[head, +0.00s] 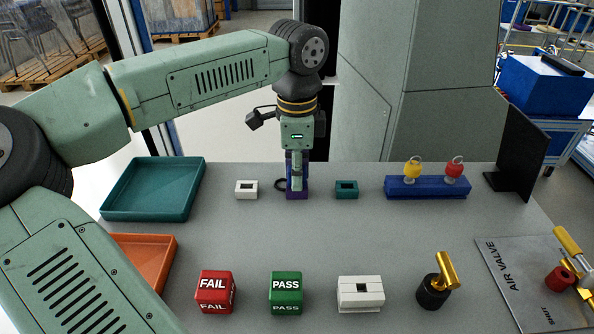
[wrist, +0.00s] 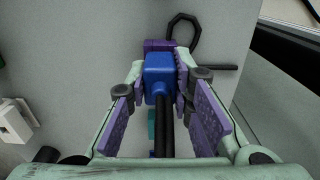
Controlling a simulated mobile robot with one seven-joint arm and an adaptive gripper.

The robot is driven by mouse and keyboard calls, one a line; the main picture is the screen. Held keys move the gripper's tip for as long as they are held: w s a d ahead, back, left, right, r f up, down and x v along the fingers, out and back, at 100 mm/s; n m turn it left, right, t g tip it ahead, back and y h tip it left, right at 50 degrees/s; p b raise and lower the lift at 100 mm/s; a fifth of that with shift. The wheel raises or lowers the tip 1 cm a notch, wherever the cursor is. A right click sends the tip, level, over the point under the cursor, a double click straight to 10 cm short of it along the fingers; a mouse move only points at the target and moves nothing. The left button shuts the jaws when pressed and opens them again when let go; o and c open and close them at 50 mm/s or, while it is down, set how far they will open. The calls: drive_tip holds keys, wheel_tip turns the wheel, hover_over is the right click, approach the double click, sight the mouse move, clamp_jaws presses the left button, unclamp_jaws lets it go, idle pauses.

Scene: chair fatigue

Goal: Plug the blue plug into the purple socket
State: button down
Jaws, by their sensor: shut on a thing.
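My gripper (head: 297,180) points straight down, its fingertips at the purple socket on the grey table. In the wrist view my gripper (wrist: 158,80) is shut on the blue plug (wrist: 158,68), with a black cable running back from it. The purple socket (wrist: 157,44) shows just beyond the plug, and its lower part (head: 297,196) shows below the fingers in the head view. The fingers hide the plug and most of the socket in the head view. I cannot tell whether the plug is inside the socket or only above it.
A white socket (head: 246,189) stands to the left and a teal socket (head: 346,189) to the right. A black loop (head: 281,184) lies beside the purple socket. FAIL (head: 215,292) and PASS (head: 285,292) cubes and a white slotted block (head: 360,294) stand nearer.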

drive_tip(key=shift+f, duration=0.15)
drive_tip(key=c, duration=1.3)
unclamp_jaws()
drive_tip(key=shift+c, duration=0.2)
wheel_tip(320, 180, up, 12)
